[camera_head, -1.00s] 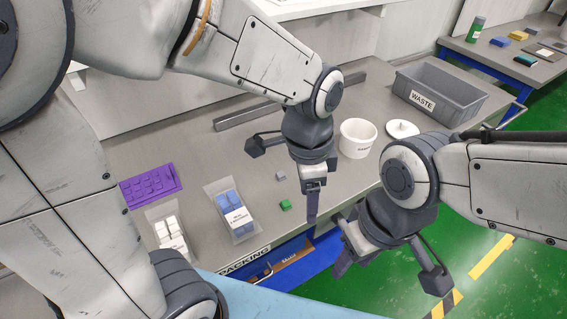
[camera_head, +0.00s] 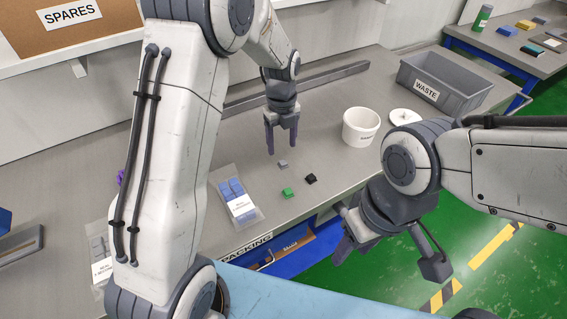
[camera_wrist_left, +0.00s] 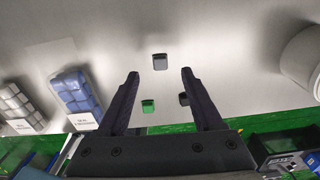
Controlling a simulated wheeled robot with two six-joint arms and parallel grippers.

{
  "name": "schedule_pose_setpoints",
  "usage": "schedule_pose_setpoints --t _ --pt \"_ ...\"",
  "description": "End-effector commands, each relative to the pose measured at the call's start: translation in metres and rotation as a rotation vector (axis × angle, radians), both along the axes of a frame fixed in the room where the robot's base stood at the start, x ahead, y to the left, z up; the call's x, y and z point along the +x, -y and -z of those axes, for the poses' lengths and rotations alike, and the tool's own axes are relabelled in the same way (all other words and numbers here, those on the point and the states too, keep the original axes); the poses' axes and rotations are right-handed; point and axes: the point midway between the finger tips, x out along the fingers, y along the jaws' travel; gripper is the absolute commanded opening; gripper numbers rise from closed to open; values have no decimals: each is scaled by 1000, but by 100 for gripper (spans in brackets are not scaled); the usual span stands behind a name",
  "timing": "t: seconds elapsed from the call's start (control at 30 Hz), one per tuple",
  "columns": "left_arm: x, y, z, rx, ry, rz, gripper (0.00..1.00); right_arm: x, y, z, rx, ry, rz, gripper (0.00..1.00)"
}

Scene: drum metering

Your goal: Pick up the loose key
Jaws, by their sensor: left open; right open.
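Three small loose keys lie apart on the grey bench: a grey key (camera_head: 283,164), a green key (camera_head: 288,193) and a black key (camera_head: 311,179). I cannot tell which one the task means. My left gripper (camera_head: 281,143) is open, empty and pointing down just behind the grey key. In the left wrist view, the grey key (camera_wrist_left: 160,62) appears between the open fingertips (camera_wrist_left: 160,74), with the green key (camera_wrist_left: 148,106) and the black key (camera_wrist_left: 184,98) nearer the palm. My right gripper (camera_head: 353,247) is open and empty beyond the bench's front edge.
A bag of blue keys (camera_head: 236,201) and a bag of pale grey keys (camera_head: 99,255) lie to the left. A white tub (camera_head: 360,127), its lid (camera_head: 406,117) and the grey WASTE bin (camera_head: 441,84) stand at right. A metal rail (camera_head: 330,75) runs behind.

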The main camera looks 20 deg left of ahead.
Motion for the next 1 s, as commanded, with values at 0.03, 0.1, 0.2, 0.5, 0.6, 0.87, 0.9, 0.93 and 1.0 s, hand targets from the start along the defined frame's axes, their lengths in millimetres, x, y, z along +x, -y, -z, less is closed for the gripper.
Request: schedule_pose_setpoints --t 0.03,0.1,0.2,0.5,0.6,0.87,0.9,0.93,1.0 --pt "-1 0 4 0 -1 0 68 0 0 0 0 0 0 50" --pt "-1 1 8 0 -3 0 68 0 0 -1 0 0 0 50" --pt "-3 2 18 0 -6 0 68 0 0 -5 0 0 0 50" --pt "-5 4 56 0 -3 -1 68 0 0 -11 0 0 0 50" --pt "-5 4 58 0 0 -1 68 0 0 -11 0 0 0 50" --pt "-5 4 58 0 0 -1 25 0 0 -11 0 0 0 50" --pt "-5 4 58 0 0 -1 10 0 0 -11 0 0 0 50" --pt "-5 4 58 0 0 -1 0 0 0 -11 0 0 0 50" --pt "-5 4 58 0 0 -1 0 0 0 -11 0 0 0 50"
